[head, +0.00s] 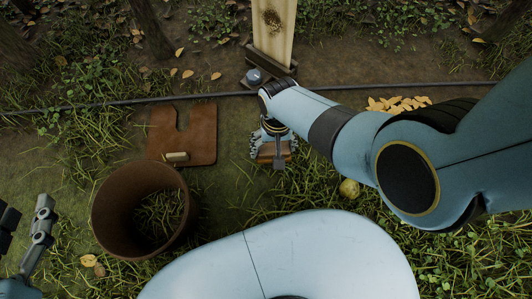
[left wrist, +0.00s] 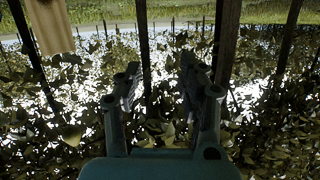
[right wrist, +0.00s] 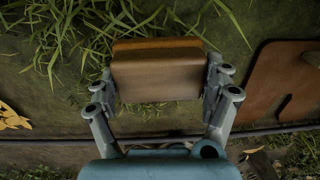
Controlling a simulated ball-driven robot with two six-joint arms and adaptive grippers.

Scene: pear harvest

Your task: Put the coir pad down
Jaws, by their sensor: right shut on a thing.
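The coir pad, a brown block with an orange-brown strip along its far edge, is between the fingers of my right gripper (right wrist: 160,85). The pad (right wrist: 157,76) spans the gap between both fingers. In the head view my right gripper (head: 273,142) points down over bare soil, with the pad (head: 266,157) low between its fingers. I cannot tell whether the pad touches the ground. My left gripper (left wrist: 162,88) has its fingers apart with nothing between them; in the head view it is at the lower left edge.
A brown slotted mat (head: 205,140) lies left of my right gripper, with a small pale cylinder (head: 177,157) by its near edge. A rusty bucket (head: 112,212) holding grass stands nearer. A dark hose (head: 130,102) crosses behind. A yellow-green pear (head: 349,188) lies to the right. A post (head: 273,40) stands behind.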

